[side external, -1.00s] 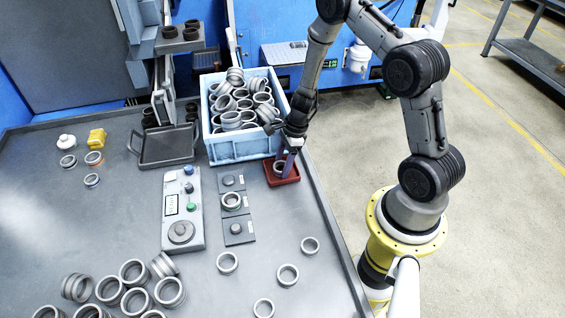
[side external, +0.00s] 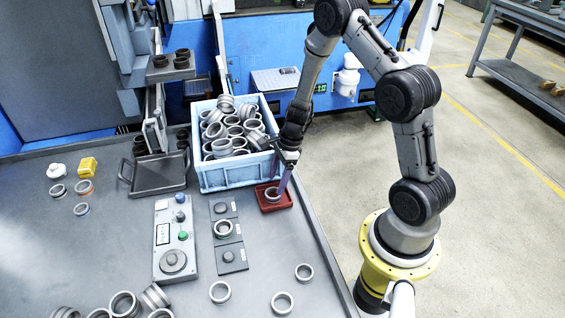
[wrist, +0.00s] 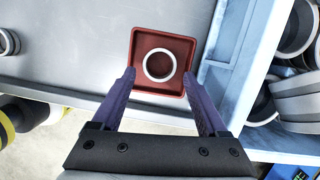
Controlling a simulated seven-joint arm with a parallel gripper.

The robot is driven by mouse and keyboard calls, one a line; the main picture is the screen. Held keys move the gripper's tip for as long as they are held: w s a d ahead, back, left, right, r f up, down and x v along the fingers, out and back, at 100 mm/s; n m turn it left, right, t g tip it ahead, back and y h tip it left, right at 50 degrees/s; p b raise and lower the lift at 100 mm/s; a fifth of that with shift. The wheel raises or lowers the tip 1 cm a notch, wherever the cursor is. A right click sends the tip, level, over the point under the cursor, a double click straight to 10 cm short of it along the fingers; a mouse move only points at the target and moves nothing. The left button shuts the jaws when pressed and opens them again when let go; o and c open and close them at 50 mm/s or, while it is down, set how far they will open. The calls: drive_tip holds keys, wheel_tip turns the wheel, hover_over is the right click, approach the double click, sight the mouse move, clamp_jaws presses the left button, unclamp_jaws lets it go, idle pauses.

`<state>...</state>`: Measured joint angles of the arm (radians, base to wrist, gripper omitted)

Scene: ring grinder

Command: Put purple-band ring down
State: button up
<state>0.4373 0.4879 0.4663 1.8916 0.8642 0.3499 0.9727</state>
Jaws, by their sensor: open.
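A ring (wrist: 146,66) lies flat inside the small red tray (wrist: 184,45) in the wrist view. In the side view the ring (side external: 272,194) and the red tray (side external: 265,208) are at the table's right edge, in front of the blue crate. I cannot make out a purple band on the ring. My gripper (wrist: 160,82) is open, with its purple fingers spread wider than the ring and apart from it.
The light-blue crate (side external: 225,178) full of rings stands close behind the tray. A control box (side external: 175,240) and a row of dark plates (side external: 230,257), one with a ring, are to the left. Several loose rings lie on the table in front.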

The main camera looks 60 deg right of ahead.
drive_tip(key=s+a+r+n, duration=0.2)
drive_tip(key=r+n, duration=0.2)
drive_tip(key=r, duration=0.5)
drive_tip(key=s+a+r+n, duration=0.1)
drive_tip(key=a+r+n, duration=0.15)
drive_tip(key=r, duration=0.65)
drive_tip(key=s+a+r+n+t+h, duration=0.1)
drive_tip(key=s+a+r+n, duration=0.2)
drive_tip(key=s+r+n, duration=0.3)
drive_tip(key=s+a+r+n+t+h, duration=0.1)
drive_tip(key=s+a+r+n+t, duration=0.1)
drive_tip(key=s+r+n, duration=0.4)
drive_tip(key=s+a+n, duration=0.1)
drive_tip(key=s+n, duration=0.4)
drive_tip(key=n, duration=0.2)
drive_tip(key=shift+s+a+r+t+h, duration=0.2)
drive_tip(key=shift+s+r+t+h, duration=0.05)
drive_tip(key=shift+r+t+h, duration=0.1)
